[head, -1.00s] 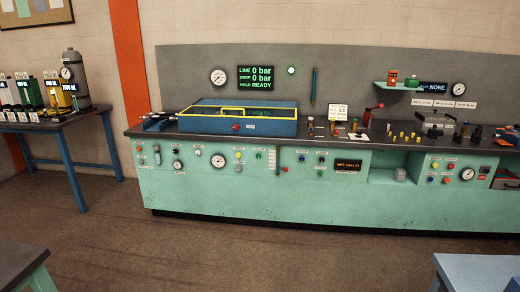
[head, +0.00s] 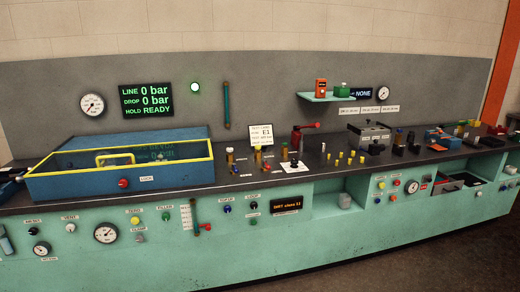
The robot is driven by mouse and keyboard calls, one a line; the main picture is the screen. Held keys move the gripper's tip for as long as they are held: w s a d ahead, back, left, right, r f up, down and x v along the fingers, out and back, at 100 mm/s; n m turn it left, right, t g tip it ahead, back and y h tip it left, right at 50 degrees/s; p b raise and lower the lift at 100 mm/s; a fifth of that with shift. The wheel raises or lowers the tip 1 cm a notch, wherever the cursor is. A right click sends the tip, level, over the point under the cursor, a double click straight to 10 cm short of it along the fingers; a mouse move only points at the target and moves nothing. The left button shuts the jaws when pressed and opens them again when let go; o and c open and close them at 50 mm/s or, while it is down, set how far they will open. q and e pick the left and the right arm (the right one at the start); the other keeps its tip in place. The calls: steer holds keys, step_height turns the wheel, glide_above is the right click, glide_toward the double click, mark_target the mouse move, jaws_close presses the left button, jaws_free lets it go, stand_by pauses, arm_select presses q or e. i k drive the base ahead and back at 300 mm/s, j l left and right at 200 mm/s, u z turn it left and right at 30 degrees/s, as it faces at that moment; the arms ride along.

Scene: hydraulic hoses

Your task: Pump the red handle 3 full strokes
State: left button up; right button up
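A small red device with a red handle (head: 306,126) stands on the dark bench top, right of the centre of the head view. Its handle sticks out to the right, close to level. A second small red lever (head: 205,227) sits on the green front panel at the foot of a narrow vertical tube. Neither of my grippers shows in the view, and nothing is seen touching either red part.
A blue tray with a yellow-edged clear cover (head: 80,184) stands left on the bench (head: 238,199). A screen (head: 146,101) reads line 0 bar, drop 0 bar, hold ready. Small fittings and a white card (head: 261,135) surround the red device. Floor (head: 440,262) is clear at lower right.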

mark_target(316, 125)
steer(key=i+j+z, duration=0.3)
steer(key=i, duration=0.2)
steer(key=i+j+z, duration=0.35)
steer(key=i+l+u, duration=0.45)
steer(key=i+l, duration=0.3)
steer(key=i, duration=0.4)
steer(key=i+l+u, duration=0.5)
steer(key=i+l, duration=0.5)
steer(key=l, duration=0.15)
